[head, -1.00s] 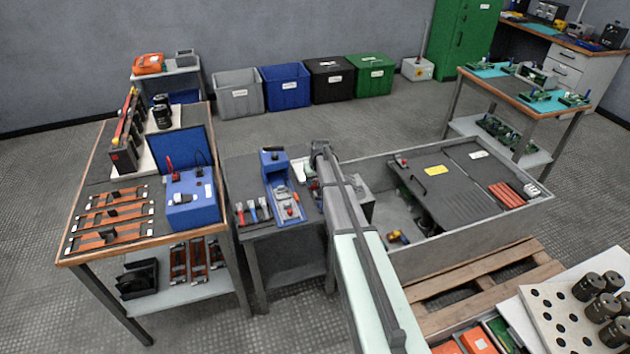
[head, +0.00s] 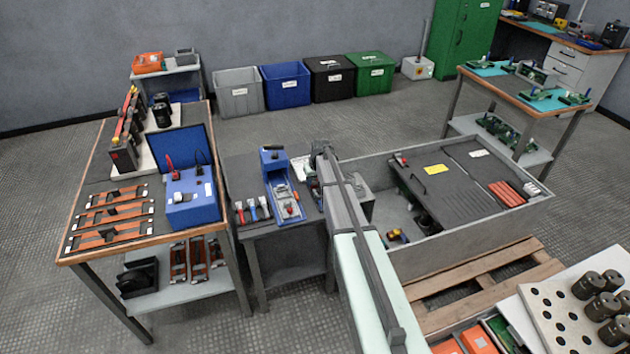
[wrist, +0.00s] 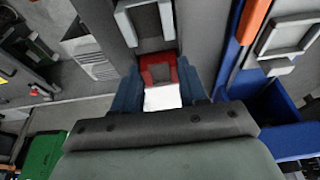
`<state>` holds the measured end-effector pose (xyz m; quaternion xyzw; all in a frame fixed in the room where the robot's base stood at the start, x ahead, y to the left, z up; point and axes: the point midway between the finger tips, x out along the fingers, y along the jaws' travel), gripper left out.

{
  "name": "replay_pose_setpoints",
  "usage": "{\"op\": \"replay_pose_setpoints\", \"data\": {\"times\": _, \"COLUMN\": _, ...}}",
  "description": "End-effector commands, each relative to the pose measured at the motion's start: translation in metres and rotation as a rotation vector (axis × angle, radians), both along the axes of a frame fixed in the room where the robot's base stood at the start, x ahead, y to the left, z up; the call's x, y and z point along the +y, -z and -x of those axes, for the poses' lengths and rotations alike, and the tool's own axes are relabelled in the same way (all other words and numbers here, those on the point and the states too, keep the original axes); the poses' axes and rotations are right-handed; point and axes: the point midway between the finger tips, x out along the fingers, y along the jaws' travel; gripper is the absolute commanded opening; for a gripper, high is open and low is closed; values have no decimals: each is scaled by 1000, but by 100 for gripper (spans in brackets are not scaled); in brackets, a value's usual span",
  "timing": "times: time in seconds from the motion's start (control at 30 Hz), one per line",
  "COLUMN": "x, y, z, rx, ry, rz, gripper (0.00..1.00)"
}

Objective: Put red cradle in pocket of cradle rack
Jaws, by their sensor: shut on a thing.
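In the wrist view my gripper (wrist: 160,92) has its dark blue fingers closed on the sides of the red cradle (wrist: 157,72). The cradle is a small red U shape, with a bright white patch just below it in the picture. Right ahead of it is a light grey U-shaped piece (wrist: 168,20) on a dark grey surface. I cannot tell whether this piece belongs to the cradle rack, nor whether the red cradle touches anything below. In the head view my arm hides the gripper and the red cradle.
A large grey bin (head: 470,233) with a dark lid lies right of my arm. The wrist view shows a blue-edged tray (wrist: 275,105) close on the right.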

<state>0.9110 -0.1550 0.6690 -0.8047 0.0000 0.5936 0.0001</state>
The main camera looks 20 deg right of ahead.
Motion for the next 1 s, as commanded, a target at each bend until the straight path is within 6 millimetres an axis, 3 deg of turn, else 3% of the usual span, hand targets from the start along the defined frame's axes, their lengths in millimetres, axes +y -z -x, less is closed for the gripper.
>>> {"op": "replay_pose_setpoints", "data": {"times": 0.1, "x": 0, "y": 1, "z": 0, "rx": -1, "ry": 0, "rz": 0, "gripper": 16}}
{"op": "replay_pose_setpoints", "data": {"times": 0.13, "x": 0, "y": 1, "z": 0, "rx": -1, "ry": 0, "rz": 0, "gripper": 45}}
{"op": "replay_pose_setpoints", "data": {"times": 0.4, "x": 0, "y": 1, "z": 0, "rx": -1, "ry": 0, "rz": 0, "gripper": 71}}
{"op": "replay_pose_setpoints", "data": {"times": 0.73, "x": 0, "y": 0, "z": 0, "rx": 0, "ry": 0, "rz": 0, "gripper": 72}}
{"op": "replay_pose_setpoints", "data": {"times": 1.0, "x": 0, "y": -15, "z": 0, "rx": -2, "ry": 0, "rz": 0, "gripper": 72}}
